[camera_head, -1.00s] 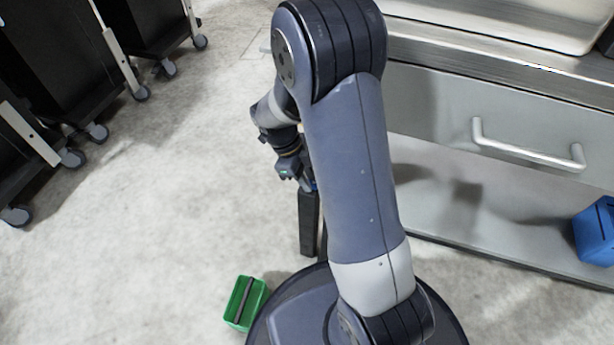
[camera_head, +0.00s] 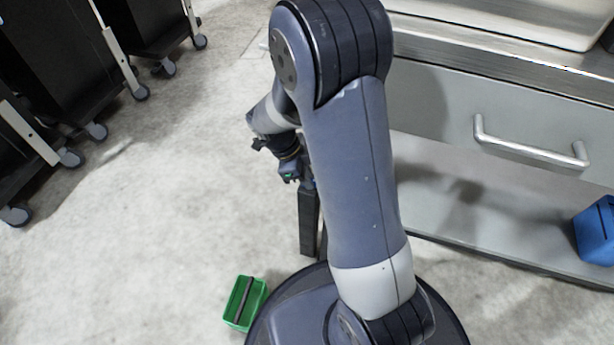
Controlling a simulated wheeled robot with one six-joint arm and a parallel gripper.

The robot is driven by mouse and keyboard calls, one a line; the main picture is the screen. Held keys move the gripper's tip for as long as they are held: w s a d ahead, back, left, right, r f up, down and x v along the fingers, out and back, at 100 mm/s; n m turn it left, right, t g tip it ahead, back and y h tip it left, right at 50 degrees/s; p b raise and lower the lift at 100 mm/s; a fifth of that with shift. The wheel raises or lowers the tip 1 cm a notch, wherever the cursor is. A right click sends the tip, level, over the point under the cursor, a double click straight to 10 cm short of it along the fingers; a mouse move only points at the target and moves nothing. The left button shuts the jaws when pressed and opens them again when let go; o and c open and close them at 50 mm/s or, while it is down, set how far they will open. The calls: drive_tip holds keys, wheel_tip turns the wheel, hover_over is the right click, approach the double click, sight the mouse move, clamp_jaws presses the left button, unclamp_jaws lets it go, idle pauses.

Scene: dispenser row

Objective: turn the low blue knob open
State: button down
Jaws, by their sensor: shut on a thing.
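My gripper (camera_head: 291,173) is at the upper end of a dark upright post (camera_head: 309,222), left of my upper arm link. It is small and partly turned away, and its fingertips are hard to make out. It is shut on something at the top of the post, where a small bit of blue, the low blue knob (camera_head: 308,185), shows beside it. Most of the knob is hidden by the gripper and my arm. I cannot tell the knob's angle.
A green bin (camera_head: 233,316) with a dark bar stands on the floor at lower left. A counter with a handled grey drawer (camera_head: 430,98) and a blue box (camera_head: 594,240) are on the right. Dark wheeled carts (camera_head: 60,55) stand at upper left. The floor between is clear.

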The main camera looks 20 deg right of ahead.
drive_tip(key=n+b, duration=0.1)
drive_tip(key=n, duration=0.1)
drive_tip(key=n+t+b, duration=0.1)
drive_tip(key=n, duration=0.1)
drive_tip(key=shift+s+f+n+t, duration=0.15)
drive_tip(key=shift+n+t, duration=0.15)
drive_tip(key=shift+s+n+t+b, duration=0.1)
drive_tip(key=shift+n+t+b, duration=0.9)
drive_tip(key=shift+n, duration=1.2)
drive_tip(key=c, duration=1.4)
unclamp_jaws()
drive_tip(key=shift+c, duration=0.2)
drive_tip(key=shift+r, duration=0.2)
drive_tip(key=p+v, duration=0.4)
drive_tip(key=v, duration=0.6)
drive_tip(key=shift+a+r+p, duration=0.2)
drive_tip(key=shift+r+p, duration=0.1)
drive_tip(key=shift+r, duration=0.05)
